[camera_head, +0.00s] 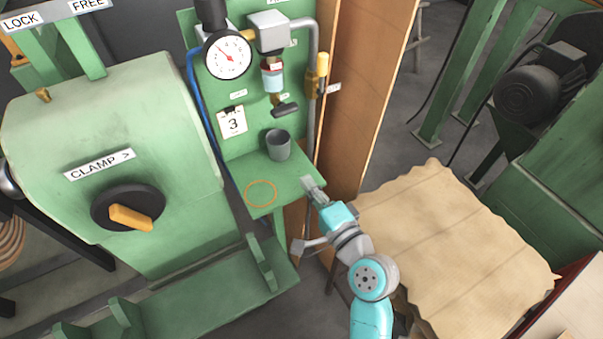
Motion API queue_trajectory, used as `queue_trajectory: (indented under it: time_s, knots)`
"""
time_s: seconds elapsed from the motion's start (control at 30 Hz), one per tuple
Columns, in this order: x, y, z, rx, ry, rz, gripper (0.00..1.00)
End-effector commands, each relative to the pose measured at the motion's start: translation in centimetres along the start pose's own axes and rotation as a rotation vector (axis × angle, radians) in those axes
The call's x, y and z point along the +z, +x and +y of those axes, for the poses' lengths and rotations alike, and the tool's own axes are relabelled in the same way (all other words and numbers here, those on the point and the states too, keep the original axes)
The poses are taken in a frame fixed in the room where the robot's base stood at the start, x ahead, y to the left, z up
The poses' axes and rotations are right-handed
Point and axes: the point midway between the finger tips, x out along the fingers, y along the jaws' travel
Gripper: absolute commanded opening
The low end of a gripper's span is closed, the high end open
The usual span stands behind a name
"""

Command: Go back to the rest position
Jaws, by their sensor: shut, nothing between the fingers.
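My gripper (312,187) is at the end of my teal and grey arm, which reaches up from the bottom of the head view. It is shut and empty. Its tip is at the right front corner of a small green shelf (236,168). I cannot tell whether it touches the shelf. A dark grey cup (278,145) stands upright at the back right of the shelf, apart from my gripper. An orange ring mark (261,193) on the shelf is empty.
A green panel behind the shelf carries a gauge (227,55), a valve (286,109) and pipes. A brown board (363,90) stands close right of my gripper. A green machine with a clamp knob (128,208) fills the left. A cardboard-covered surface (450,250) lies right of my arm.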

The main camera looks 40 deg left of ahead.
Motion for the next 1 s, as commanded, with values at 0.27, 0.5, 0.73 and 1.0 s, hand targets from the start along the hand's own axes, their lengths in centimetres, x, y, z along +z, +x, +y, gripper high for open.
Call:
queue_trajectory:
  time_s: [0.27,0.5,0.73,1.0]
  knots:
    - [-0.1,-4.0,0.1,0.001,0.0,0.003,0.0]
    - [0.0,-4.8,0.0,0.0,0.0,0.0,0.0]
    - [-0.3,-5.4,0.7,0.01,-0.009,0.023,0.0]
    - [-2.6,-13.1,7.1,0.128,-0.137,0.255,0.0]
